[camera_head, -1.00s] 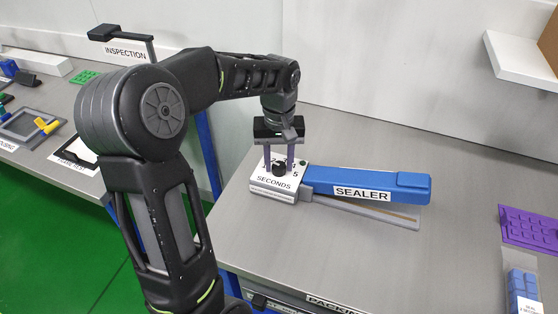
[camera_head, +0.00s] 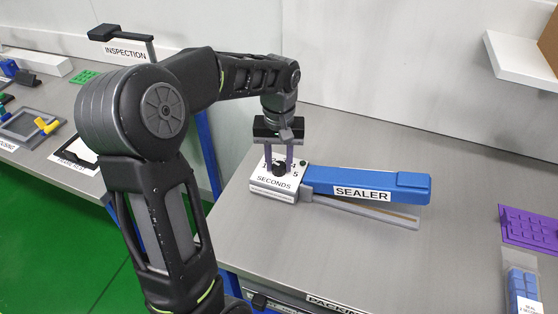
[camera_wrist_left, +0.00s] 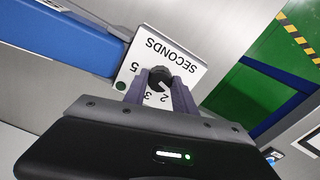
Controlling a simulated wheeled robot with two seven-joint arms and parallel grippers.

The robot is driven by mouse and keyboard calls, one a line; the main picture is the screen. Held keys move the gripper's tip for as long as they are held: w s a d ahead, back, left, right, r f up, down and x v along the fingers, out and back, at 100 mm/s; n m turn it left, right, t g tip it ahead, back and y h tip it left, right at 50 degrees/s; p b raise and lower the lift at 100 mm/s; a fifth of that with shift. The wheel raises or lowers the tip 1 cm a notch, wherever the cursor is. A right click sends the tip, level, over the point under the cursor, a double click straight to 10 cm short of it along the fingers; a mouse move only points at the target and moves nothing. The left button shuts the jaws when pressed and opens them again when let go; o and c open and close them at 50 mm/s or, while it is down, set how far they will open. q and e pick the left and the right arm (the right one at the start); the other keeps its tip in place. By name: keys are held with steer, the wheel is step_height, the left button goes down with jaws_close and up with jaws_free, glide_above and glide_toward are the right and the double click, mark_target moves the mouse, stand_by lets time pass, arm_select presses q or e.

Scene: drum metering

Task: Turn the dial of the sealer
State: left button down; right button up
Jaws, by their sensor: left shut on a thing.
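The sealer (camera_head: 365,184) lies on the steel table, with a blue arm and a grey base. At its left end is a white dial plate (camera_head: 273,181) marked SECONDS with numbers around it. The black dial (camera_head: 279,169) stands on this plate; it also shows in the left wrist view (camera_wrist_left: 158,78). A white pointer mark on the dial faces toward the 2 and 3 side in the wrist view. My left gripper (camera_head: 278,166) points down over the plate, its purple fingers shut on the dial from both sides. The right gripper is not in view.
A purple tray (camera_head: 530,228) and a pack of blue blocks (camera_head: 522,285) lie at the table's right. A white shelf (camera_head: 520,60) juts from the wall. The table in front of the sealer is clear. Another table with an inspection stand is at the left.

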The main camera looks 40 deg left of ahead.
mark_target(279, 165)
arm_select(q)
steer(key=m, duration=0.6)
steer(key=shift+m, duration=0.4)
stand_by(0.3)
steer(key=c, duration=1)
jaws_free()
step_height(279, 165, up, 8)
steer(key=shift+f, duration=0.1)
